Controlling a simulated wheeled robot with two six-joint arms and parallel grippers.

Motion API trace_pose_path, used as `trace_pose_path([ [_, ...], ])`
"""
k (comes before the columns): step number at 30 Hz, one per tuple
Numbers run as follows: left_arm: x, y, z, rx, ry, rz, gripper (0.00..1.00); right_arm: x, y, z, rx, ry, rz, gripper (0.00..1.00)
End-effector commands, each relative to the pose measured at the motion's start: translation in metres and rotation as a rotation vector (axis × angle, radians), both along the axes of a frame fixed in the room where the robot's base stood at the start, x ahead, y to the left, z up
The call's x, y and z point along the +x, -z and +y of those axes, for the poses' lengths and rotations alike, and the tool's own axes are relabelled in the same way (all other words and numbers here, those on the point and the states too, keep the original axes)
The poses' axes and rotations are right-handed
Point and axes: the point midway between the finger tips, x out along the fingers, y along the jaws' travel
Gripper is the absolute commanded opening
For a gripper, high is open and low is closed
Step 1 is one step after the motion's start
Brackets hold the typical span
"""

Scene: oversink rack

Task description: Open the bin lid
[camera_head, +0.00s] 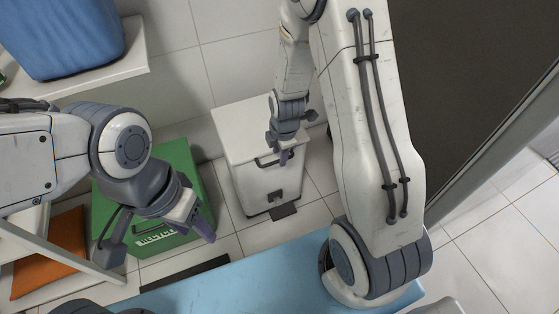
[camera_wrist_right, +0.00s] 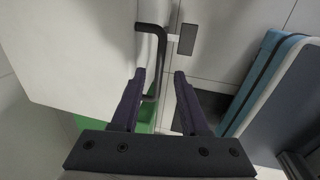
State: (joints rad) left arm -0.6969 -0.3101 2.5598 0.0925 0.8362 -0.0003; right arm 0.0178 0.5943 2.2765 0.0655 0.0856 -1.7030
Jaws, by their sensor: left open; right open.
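The white bin (camera_head: 268,190) stands on the floor against the tiled wall, and its flat lid (camera_head: 255,125) looks shut. A dark bar handle (camera_head: 267,162) is on the lid's front edge; it also shows in the right wrist view (camera_wrist_right: 160,45). My right gripper (camera_head: 284,152) is at the handle, pointing down. In the wrist view its open jaws (camera_wrist_right: 160,76) have the handle's lower part between them, close to the left finger. Contact cannot be told. My left gripper (camera_head: 158,242) is open and empty, in front of the green bin.
A green bin labelled as recycling (camera_head: 180,165) stands left of the white bin. A dark pedal (camera_head: 284,211) is at the white bin's foot. A light blue surface (camera_head: 235,285) lies in front. A blue container (camera_head: 65,40) sits on a shelf at upper left.

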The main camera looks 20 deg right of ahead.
Motion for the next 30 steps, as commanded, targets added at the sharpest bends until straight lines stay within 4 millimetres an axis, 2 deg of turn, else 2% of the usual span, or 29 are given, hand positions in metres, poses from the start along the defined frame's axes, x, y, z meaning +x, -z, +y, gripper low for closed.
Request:
trace_pose_path([
  [1, 0.000, 0.007, 0.000, 0.000, 0.000, 0.000, 0.50, 0.001, 0.011, 0.000, 0.000, 0.001, 0.001, 0.45],
  [5, 0.000, 0.011, 0.000, 0.000, 0.000, 0.000, 0.50, 0.003, 0.020, 0.000, 0.001, 0.001, 0.000, 0.45],
  [15, 0.000, 0.011, 0.000, 0.000, 0.000, 0.000, 0.50, 0.004, 0.022, 0.000, 0.001, 0.002, -0.001, 0.45],
  [17, 0.000, 0.011, 0.000, 0.000, 0.000, 0.000, 0.50, 0.003, 0.022, 0.000, 0.001, 0.002, -0.001, 0.22],
  [18, 0.000, 0.011, 0.000, 0.000, 0.000, 0.000, 0.50, 0.004, 0.022, 0.000, 0.001, 0.002, -0.001, 0.07],
  [19, 0.000, 0.011, 0.000, 0.000, 0.000, 0.000, 0.50, 0.003, 0.022, 0.000, 0.001, 0.002, 0.000, 0.00],
  [30, 0.000, 0.011, 0.000, 0.000, 0.000, 0.000, 0.50, 0.001, 0.022, 0.000, 0.002, 0.002, 0.005, 0.00],
])
